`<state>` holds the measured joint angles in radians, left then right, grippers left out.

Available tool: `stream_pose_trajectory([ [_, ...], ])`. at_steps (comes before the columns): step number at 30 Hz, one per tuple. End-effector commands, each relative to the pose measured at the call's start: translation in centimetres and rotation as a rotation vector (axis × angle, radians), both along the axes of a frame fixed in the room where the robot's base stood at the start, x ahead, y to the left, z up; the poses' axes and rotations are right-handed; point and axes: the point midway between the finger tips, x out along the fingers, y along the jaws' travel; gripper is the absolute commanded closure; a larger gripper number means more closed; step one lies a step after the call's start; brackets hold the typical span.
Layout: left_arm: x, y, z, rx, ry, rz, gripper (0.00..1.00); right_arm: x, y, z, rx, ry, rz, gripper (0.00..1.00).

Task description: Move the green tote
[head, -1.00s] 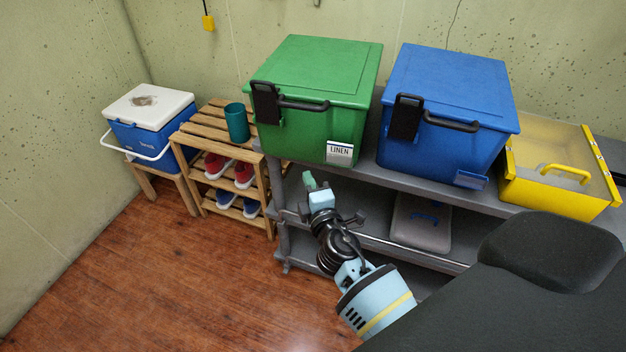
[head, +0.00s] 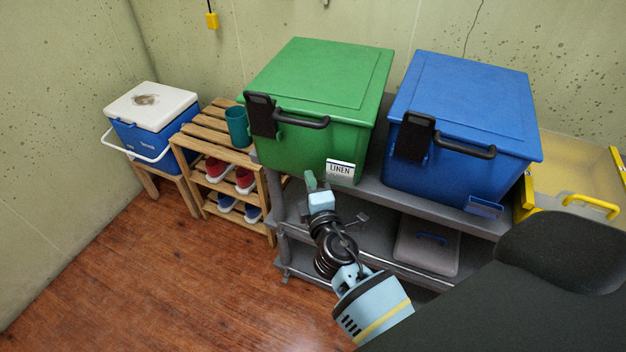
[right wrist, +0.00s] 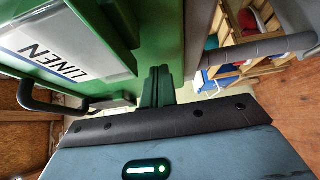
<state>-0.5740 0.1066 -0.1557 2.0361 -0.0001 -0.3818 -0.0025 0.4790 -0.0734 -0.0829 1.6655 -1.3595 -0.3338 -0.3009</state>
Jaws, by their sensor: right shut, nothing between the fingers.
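The green tote (head: 315,72), lidded, stands on the top of a grey cart (head: 372,192). Its front has a black latch, a black bar handle (head: 302,121) and a white LINEN label (head: 340,171). In the right wrist view the label (right wrist: 65,40) and handle (right wrist: 40,98) fill the left side. My right gripper (head: 311,181) is shut and empty, in front of the tote's lower front wall, left of the label. Its green fingers (right wrist: 157,88) show together in the wrist view. I cannot tell whether they touch the tote. My left gripper is out of view.
A blue tote (head: 460,110) stands right of the green one, with a yellow box (head: 580,180) beyond it. A grey case (head: 428,246) lies on a lower shelf. A wooden rack (head: 215,150) with shoes and a teal cup (head: 238,126), and a cooler (head: 150,118), stand left. Floor is clear front left.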

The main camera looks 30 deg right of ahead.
Motion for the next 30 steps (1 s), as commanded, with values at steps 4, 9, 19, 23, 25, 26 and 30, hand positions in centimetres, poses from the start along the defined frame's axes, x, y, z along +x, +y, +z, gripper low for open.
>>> stream_pose_trajectory([
  [4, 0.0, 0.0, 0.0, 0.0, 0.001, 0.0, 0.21, -0.1, 0.2, 0.0, 0.001, 0.001, 0.0, 1.0],
  [9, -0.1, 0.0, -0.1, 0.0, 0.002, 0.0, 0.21, -0.1, 0.3, 0.0, 0.001, 0.0, -0.001, 1.0],
  [19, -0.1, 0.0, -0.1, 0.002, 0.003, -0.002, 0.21, -0.1, 0.2, 0.0, 0.0, 0.0, -0.001, 1.0],
  [23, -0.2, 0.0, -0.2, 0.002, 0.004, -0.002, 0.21, 0.7, -1.3, 0.0, -0.003, 0.0, -0.004, 1.0],
  [25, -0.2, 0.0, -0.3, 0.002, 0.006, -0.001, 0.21, 1.5, -2.5, 0.0, -0.004, -0.001, -0.005, 1.0],
  [26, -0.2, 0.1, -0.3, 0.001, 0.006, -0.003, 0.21, 1.8, -3.0, 0.0, -0.005, -0.001, -0.005, 1.0],
  [30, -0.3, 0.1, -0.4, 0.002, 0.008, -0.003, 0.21, 2.6, -4.5, 0.0, -0.002, 0.0, -0.005, 1.0],
])
